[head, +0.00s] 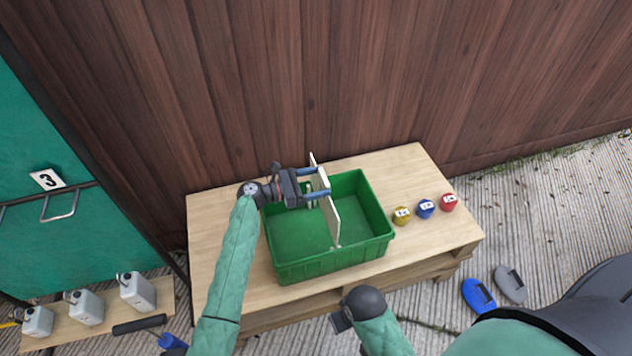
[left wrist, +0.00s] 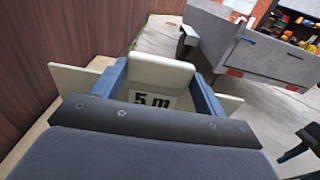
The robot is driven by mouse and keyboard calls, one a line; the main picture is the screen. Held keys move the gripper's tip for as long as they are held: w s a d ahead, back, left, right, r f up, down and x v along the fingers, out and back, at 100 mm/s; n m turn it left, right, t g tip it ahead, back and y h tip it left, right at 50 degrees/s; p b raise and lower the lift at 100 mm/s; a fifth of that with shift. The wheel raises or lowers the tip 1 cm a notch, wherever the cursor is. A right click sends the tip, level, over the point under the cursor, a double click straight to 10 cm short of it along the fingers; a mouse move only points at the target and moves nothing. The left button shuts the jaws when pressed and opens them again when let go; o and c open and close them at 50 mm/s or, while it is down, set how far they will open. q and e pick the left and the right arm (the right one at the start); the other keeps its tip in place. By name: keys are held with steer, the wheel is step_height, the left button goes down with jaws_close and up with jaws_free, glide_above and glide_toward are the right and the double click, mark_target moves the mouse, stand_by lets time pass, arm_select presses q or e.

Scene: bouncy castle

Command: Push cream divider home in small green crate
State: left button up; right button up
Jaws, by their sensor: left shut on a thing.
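The green crate (head: 290,270) stands on the wooden table. The cream divider (head: 332,215) stands across its inside, splitting it into a left and a right part. Its far end rises above the crate rim; I cannot tell how deep its lower edge sits. My left gripper (head: 316,184) is shut on the divider near its far upper part, its blue fingers reaching over it from the left. In the left wrist view the divider (left wrist: 160,72) shows between and outside the fingers, near a "5 m" label. My right gripper (head: 340,322) is low, in front of the table; its jaws are unclear.
Yellow (head: 401,216), blue (head: 425,208) and red (head: 449,202) labelled pots stand on the table (head: 400,165) right of the crate. A brown wooden wall (head: 330,80) rises behind. White canisters (head: 137,291) stand on a low bench at left. The table's left end is bare.

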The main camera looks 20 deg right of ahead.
steer(key=shift+d+f, duration=0.15)
steer(key=shift+f, duration=0.1)
steer(key=shift+r, duration=0.2)
arm_select(q)
steer(key=shift+p, duration=0.3)
arm_select(e)
steer(key=shift+r, duration=0.4)
steer(key=shift+a+f, duration=0.1)
steer(key=shift+a, duration=0.15)
steer(key=shift+d, duration=0.15)
arm_select(q)
steer(key=shift+p, duration=0.55)
arm_select(e)
steer(key=shift+r, duration=0.5)
step_height(320, 180, down, 9)
steer(key=shift+w+r, duration=0.15)
steer(key=shift+r, duration=0.05)
stand_by(3.0)
arm_select(q)
steer(key=shift+f+b, duration=0.55)
steer(key=shift+f, duration=0.45)
arm_select(e)
steer(key=shift+r, duration=2.1)
